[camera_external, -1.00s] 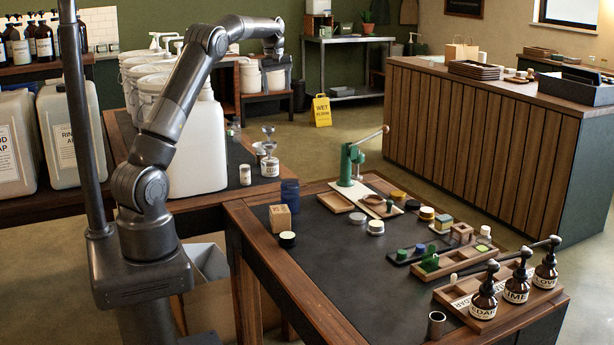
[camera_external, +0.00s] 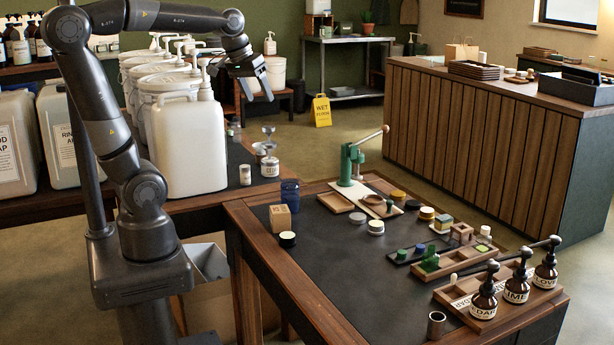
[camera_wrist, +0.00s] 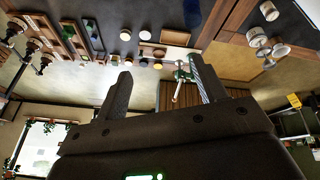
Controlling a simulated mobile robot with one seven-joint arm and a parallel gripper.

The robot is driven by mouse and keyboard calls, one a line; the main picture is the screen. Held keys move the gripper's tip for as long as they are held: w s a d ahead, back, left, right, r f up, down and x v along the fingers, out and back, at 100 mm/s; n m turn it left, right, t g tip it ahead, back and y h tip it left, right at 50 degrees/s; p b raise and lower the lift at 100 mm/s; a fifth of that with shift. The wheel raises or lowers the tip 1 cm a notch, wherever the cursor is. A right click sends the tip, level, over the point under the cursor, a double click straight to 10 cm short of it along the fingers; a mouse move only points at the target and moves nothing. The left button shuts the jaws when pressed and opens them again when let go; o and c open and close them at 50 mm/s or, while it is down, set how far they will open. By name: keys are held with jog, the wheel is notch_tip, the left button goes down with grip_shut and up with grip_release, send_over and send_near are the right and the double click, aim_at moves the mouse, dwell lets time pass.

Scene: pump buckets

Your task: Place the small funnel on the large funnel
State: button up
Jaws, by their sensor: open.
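Several small metal pieces with funnel-like shapes stand close together on the dark left counter in the external view. An upper flared metal piece (camera_external: 268,130) stands at the back, and a wider metal piece (camera_external: 269,166) with a label stands in front. They are too small to tell surely which is the small funnel and which the large. The metal group also shows at the upper right of the wrist view (camera_wrist: 258,41). My gripper (camera_external: 256,95) is open and empty, in the air above and behind the metal pieces. Its two fingers show apart in the wrist view (camera_wrist: 158,68).
A white jug (camera_external: 188,148) and several white pump buckets (camera_external: 165,90) stand left of the metal pieces. A small jar (camera_external: 245,175) is close by. The front table holds a green press (camera_external: 350,160), a blue jar (camera_external: 290,195), small tins and brown bottles (camera_external: 484,298).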

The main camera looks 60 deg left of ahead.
jog(key=s+d+f+m+t, duration=0.1)
jog(key=s+d+f+m, duration=0.3)
jog(key=s, duration=0.6)
notch_tip(320, 180, down, 3)
jog(key=shift+s+d+r+m, duration=0.15)
jog(key=shift+d+m, duration=0.15)
jog(key=shift+d, duration=0.8)
